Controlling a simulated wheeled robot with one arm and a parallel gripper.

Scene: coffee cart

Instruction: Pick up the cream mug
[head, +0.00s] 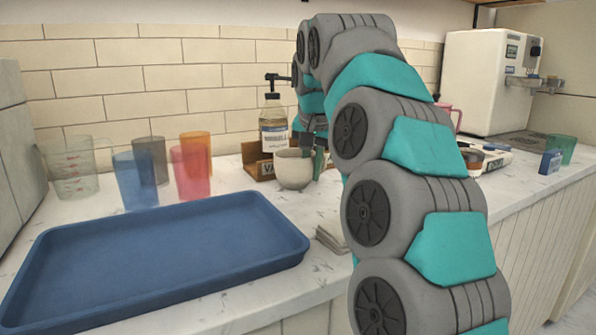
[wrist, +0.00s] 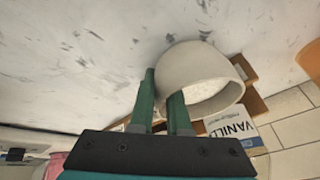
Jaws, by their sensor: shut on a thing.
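The cream mug (head: 291,171) is upright in the head view, in front of the wooden caddy with the syrup bottle. It also shows in the wrist view (wrist: 190,68), with its opening toward the lower right of the picture. My gripper (head: 319,160) is at the mug's right side. In the wrist view its two green fingers (wrist: 163,86) are shut on the mug's near side at the rim. I cannot tell whether they pinch the wall or a handle. Whether the mug's base touches the counter is not clear.
A blue tray (head: 150,255) fills the front left of the counter. Several clear coloured cups, including a pink one (head: 190,172), stand behind it. The wooden caddy (head: 254,162) and syrup bottle (head: 273,132) are close behind the mug. A coffee machine (head: 490,85) stands at the back right.

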